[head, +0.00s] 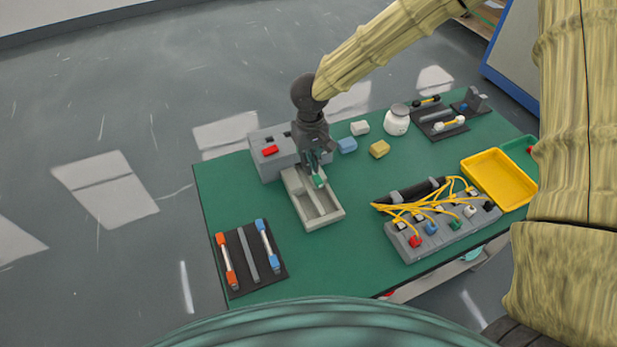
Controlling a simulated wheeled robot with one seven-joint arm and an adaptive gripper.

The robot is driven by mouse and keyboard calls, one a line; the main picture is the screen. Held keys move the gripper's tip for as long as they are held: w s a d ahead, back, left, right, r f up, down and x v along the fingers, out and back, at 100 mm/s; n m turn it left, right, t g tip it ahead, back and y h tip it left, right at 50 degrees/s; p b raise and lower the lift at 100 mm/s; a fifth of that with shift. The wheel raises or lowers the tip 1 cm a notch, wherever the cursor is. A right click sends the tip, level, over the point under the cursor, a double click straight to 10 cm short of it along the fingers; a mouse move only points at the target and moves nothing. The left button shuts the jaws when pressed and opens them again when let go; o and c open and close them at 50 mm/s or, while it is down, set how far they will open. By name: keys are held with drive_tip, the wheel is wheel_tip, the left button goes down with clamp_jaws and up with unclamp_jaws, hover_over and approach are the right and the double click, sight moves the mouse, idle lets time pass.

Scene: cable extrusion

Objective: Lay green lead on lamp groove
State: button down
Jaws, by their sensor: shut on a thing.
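My gripper (316,168) points down over the back part of a pale grey tray (331,219) with long recesses. It is shut on a small green piece (319,181), which shows at its fingertips. Whether this piece touches the tray floor is too small to tell. Another green plug (456,225) sits on the grey cable block (408,254), with yellow cables (400,207) running behind it. No groove is visibly marked as the lamp groove.
A grey box (268,168) with a red piece (270,150) stands close behind the tray. A dark mat (240,284) lies front left. The green tabletop left of the tray is clear.

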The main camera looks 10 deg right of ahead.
hover_over(310, 189)
drive_tip(key=f, duration=0.4)
drive_tip(key=shift+w+f, duration=0.2)
drive_tip(key=shift+w, duration=0.05)
drive_tip(key=shift+s+f+p, duration=0.3)
drive_tip(key=shift+f+p, duration=0.05)
drive_tip(key=shift+f, duration=0.05)
drive_tip(key=shift+w+f, duration=0.15)
drive_tip(key=shift+f, duration=1.3)
drive_tip(key=shift+r, duration=0.1)
drive_tip(key=shift+f+p, duration=0.45)
drive_tip(key=shift+f, duration=0.15)
drive_tip(key=c, duration=1.6)
unclamp_jaws()
drive_tip(key=shift+c, duration=0.2)
